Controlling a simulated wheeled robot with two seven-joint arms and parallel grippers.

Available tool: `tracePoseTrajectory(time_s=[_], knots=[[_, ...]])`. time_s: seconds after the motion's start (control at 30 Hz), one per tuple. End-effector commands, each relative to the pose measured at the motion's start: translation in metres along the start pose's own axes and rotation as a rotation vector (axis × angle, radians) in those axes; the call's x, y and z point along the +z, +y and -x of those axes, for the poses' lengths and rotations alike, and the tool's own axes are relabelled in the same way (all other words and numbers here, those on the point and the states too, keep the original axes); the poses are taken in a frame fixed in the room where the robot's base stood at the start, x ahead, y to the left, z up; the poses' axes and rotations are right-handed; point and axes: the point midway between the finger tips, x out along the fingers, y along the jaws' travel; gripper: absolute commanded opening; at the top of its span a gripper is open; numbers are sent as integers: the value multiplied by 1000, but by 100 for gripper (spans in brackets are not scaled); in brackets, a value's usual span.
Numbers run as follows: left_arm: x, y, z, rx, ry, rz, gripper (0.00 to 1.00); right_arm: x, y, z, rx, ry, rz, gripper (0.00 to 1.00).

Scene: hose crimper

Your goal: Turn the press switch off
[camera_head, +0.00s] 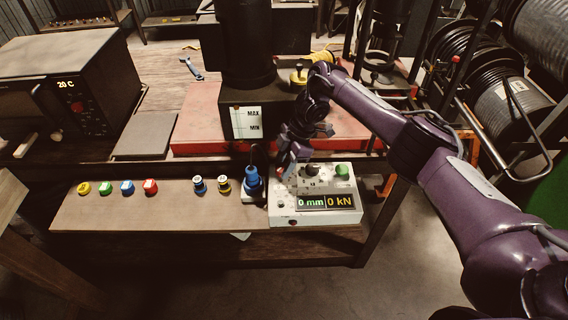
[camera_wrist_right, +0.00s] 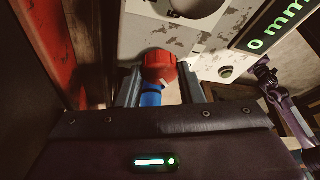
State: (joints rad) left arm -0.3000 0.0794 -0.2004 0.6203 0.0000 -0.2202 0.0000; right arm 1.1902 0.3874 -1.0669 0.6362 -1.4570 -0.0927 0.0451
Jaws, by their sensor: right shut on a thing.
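The press control box (camera_head: 315,215) is pale and scuffed, with a lit display (camera_head: 325,202) reading 0 mm and 0 kN. It carries a black knob (camera_head: 312,171) and a green button (camera_head: 342,170). My right gripper (camera_head: 285,168) is at the box's upper left. In the right wrist view, a red switch knob (camera_wrist_right: 158,68) sits between the two fingers of my right gripper (camera_wrist_right: 160,88), which are shut on it. A blue part (camera_wrist_right: 151,97) shows just below the red knob; I cannot tell whether they are joined. My left gripper is not in view.
A blue-topped fitting (camera_head: 252,182) stands close to the box's left side. Several coloured pieces, including a red one (camera_head: 150,186), line the brown bench (camera_head: 130,215). The dark press (camera_head: 247,45) stands behind on a red base (camera_head: 195,130).

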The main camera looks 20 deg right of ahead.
Motion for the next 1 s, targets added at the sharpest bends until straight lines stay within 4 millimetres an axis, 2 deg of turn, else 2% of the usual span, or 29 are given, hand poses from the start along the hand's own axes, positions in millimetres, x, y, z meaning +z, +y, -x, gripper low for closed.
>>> tracePoseTrajectory(time_s=[0.6, 0.63, 0.77, 0.8, 1.0], knots=[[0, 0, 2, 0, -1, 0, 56, 0, 1, 1, -14, 0, 42, 11], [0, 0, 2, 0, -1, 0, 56, 0, 1, 1, -14, 0, 42, 35], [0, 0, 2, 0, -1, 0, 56, 0, 1, 0, -15, 0, 41, 52], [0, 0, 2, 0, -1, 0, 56, 0, 1, 0, -15, 0, 41, 55], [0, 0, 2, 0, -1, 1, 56, 0, 1, 0, -16, 0, 40, 55]])
